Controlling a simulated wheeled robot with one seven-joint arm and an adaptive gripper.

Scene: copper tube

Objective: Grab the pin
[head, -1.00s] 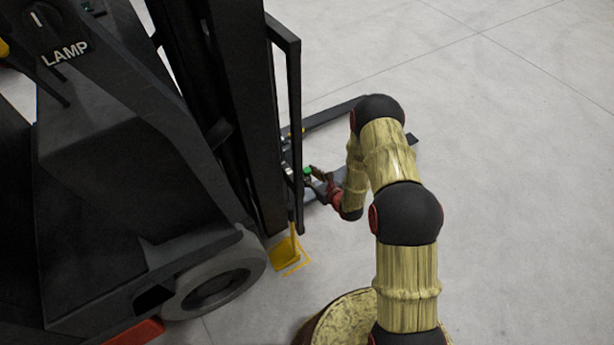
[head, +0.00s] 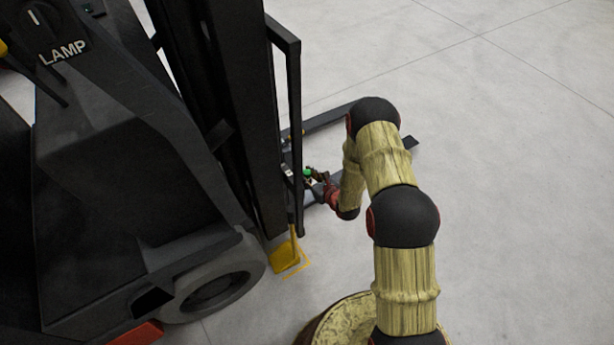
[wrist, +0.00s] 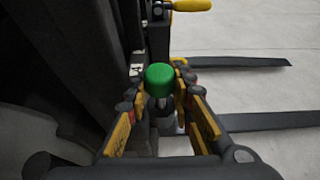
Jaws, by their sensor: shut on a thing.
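The pin has a round green head (wrist: 160,79) and a metal shank below it. In the wrist view it sits between the fingertips of my gripper (wrist: 160,105), with yellow pads on both sides. My gripper is shut on the pin just under the green head. In the head view the green head (head: 307,172) shows small at the tip of my gripper (head: 313,176), beside the forklift's mast. The lower end of the shank is hidden, so I cannot tell whether it is still seated in the forklift.
The dark forklift (head: 130,150) fills the left, its mast (head: 240,110) close to my gripper. Its forks (wrist: 250,121) lie low over the floor. A yellow handle (wrist: 192,5) stands beyond the pin. A yellow piece (head: 285,256) sits near the wheel. The floor at right is clear.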

